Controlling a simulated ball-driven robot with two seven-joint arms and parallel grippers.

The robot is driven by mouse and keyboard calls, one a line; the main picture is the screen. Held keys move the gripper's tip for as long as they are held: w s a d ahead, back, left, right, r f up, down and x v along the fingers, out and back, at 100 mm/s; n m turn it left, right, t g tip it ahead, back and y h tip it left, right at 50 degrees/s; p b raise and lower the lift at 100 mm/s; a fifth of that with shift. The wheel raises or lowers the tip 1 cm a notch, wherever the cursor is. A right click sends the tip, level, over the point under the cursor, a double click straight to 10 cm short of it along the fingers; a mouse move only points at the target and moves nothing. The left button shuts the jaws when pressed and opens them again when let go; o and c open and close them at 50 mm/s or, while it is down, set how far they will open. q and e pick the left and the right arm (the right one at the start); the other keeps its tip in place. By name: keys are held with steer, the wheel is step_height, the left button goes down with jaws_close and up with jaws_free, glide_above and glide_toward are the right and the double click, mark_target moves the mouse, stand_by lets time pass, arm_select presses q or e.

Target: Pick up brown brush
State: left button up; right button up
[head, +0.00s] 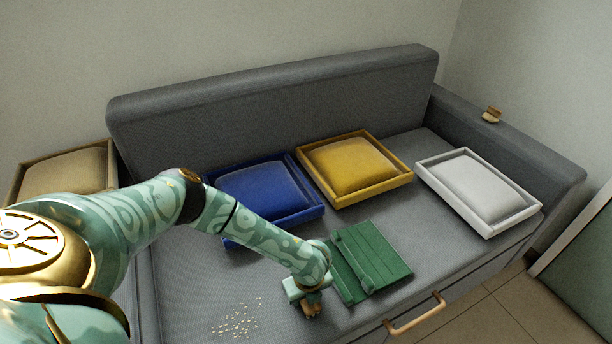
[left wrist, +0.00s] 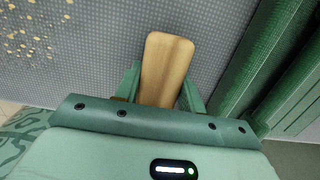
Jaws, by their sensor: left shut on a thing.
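My left gripper (head: 311,303) is low over the front of the grey sofa seat, just left of a green slatted board. It is shut on the brown brush (head: 313,311), of which only a small part shows below the jaws in the head view. In the left wrist view the brush (left wrist: 166,68) shows as a smooth, light-brown wooden piece with a rounded end, between the two green fingers (left wrist: 160,92). Its bristles are hidden. I cannot tell whether it touches the seat. My right gripper is out of view.
Pale crumbs (head: 237,318) lie left of the gripper. The green board (head: 370,262) is close on its right. Blue (head: 310,212), yellow (head: 388,186) and white (head: 520,214) cushioned trays stand behind. A small brown-and-cream object (head: 491,115) sits on the right armrest.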

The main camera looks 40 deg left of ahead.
arm_select(q)
steer(key=shift+r+p, duration=0.3)
steer(key=shift+r, duration=0.05)
steer(key=r+p, duration=0.3)
steer(key=s+d+r+p, duration=0.1)
steer(key=r, duration=0.1)
steer(key=shift+r, duration=0.15)
steer(key=s+d+r+p, duration=0.7)
steer(key=s+p, duration=0.1)
steer(key=s, duration=0.2)
steer(key=shift+d, duration=0.25)
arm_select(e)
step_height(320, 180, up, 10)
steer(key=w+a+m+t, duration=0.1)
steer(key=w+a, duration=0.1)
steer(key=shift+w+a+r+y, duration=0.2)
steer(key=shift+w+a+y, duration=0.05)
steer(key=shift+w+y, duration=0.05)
arm_select(q)
steer(key=shift+o, duration=0.8)
steer(key=shift+s, duration=0.15)
